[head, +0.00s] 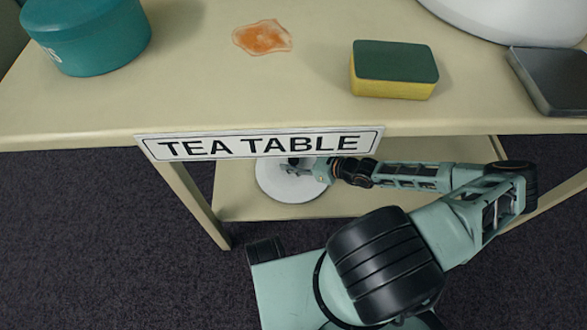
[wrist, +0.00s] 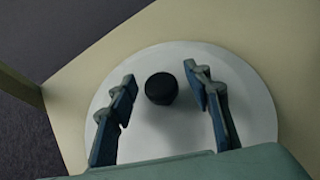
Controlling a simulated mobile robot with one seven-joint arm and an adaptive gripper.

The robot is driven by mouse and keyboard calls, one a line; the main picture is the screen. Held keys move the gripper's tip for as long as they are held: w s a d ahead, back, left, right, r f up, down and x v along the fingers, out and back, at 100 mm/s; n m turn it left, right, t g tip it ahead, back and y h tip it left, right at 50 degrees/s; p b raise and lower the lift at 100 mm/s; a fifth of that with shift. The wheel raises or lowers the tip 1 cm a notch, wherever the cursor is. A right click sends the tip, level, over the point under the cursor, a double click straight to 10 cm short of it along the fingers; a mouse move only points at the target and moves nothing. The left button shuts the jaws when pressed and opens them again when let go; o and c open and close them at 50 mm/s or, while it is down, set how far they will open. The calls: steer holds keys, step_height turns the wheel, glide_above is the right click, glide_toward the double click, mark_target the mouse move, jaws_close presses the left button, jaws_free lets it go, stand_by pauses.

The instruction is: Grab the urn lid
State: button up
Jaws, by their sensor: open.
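The urn lid (head: 283,188) is a flat white disc lying on the lower shelf of the tea table, partly hidden by my gripper and the table's sign. In the wrist view the white lid (wrist: 258,112) shows with a black round knob (wrist: 161,88) at its middle. My gripper (head: 293,168) is over the lid. In the wrist view my gripper's (wrist: 160,92) two fingers are open, one on each side of the knob, with gaps between them and it. Whether the fingers are level with the knob I cannot tell.
The tea table's top (head: 200,95) overhangs the shelf (head: 240,208). On top are a teal tub (head: 90,40), an orange spill (head: 263,37), a yellow-green sponge (head: 394,70), a dark flat item (head: 555,78) and a white rounded object (head: 510,15). A table leg (head: 195,205) stands at left.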

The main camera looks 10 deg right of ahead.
jaws_close()
stand_by(0.3)
steer(key=shift+r, duration=0.2)
